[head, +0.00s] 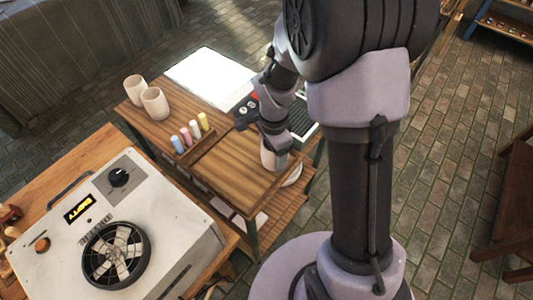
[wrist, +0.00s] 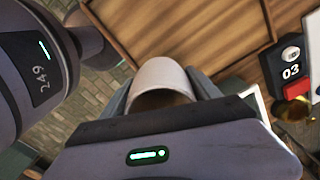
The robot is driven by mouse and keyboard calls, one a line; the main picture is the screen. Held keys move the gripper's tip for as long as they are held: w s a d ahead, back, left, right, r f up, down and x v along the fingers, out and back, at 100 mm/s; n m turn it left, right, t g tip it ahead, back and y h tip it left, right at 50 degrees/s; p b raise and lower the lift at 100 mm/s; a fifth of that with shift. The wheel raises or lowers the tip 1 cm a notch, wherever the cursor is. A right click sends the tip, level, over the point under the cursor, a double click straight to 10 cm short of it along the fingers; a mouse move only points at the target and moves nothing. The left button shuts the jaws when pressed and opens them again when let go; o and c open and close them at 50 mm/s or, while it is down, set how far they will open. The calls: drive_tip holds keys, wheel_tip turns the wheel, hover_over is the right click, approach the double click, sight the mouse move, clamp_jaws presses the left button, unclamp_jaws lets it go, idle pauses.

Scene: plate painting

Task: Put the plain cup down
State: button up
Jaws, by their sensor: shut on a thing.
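The plain pale cup (wrist: 163,73) is between the two fingers of my gripper (wrist: 160,84) in the wrist view, its open rim facing the camera. My gripper is shut on it. The cup looks upright. I cannot tell whether its base touches the tabletop.
Two other pale cups (head: 154,103) stand at the table's far left. A rack of coloured bottles (head: 190,137) stands mid-table, with a white panel (head: 210,76) behind. A machine (head: 150,215) fills the lower left.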

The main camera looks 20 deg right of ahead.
drive_tip(key=shift+w+f, duration=0.2)
drive_tip(key=shift+w, duration=1.05)
drive_tip(key=f, duration=0.1)
drive_tip(key=f+b, duration=0.2)
drive_tip(key=shift+w+f, duration=0.3)
drive_tip(key=shift+f, duration=0.1)
drive_tip(key=shift+r, duration=0.2)
drive_tip(key=shift+f, duration=0.1)
drive_tip(key=o, duration=1.2)
drive_tip(key=shift+f+b, duration=0.15)
drive_tip(key=shift+b, duration=0.15)
drive_tip(key=o, duration=0.5)
drive_tip(key=shift+c, duration=0.2)
drive_tip(key=shift+r, duration=0.2)
